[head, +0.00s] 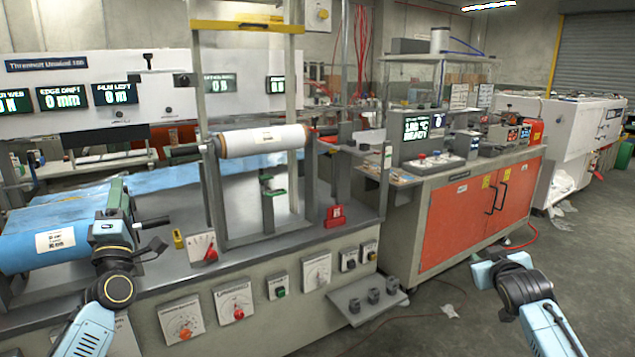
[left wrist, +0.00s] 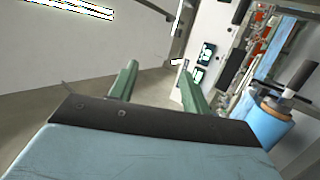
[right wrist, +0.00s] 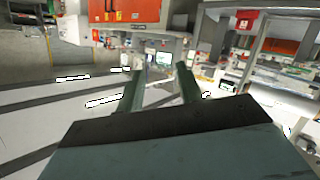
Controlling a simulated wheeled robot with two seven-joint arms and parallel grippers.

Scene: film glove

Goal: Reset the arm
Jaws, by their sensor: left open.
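My left gripper (head: 118,192) is raised in front of the left end of the machine bench, its green fingers pointing up. In the left wrist view its two fingers (left wrist: 157,82) stand apart with nothing between them. My right arm (head: 525,285) is at the lower right of the head view, over the floor in front of the orange cabinet; I cannot make out its fingertips there. In the right wrist view the right gripper's green fingers (right wrist: 159,85) are apart and empty.
A blue film roll (head: 25,252) lies behind my left gripper; it also shows in the left wrist view (left wrist: 268,122). A white roll (head: 262,141) sits in an upright frame. The control bench (head: 235,312) has knobs along its front. The floor (head: 425,325) before the orange cabinet (head: 475,215) is mostly free.

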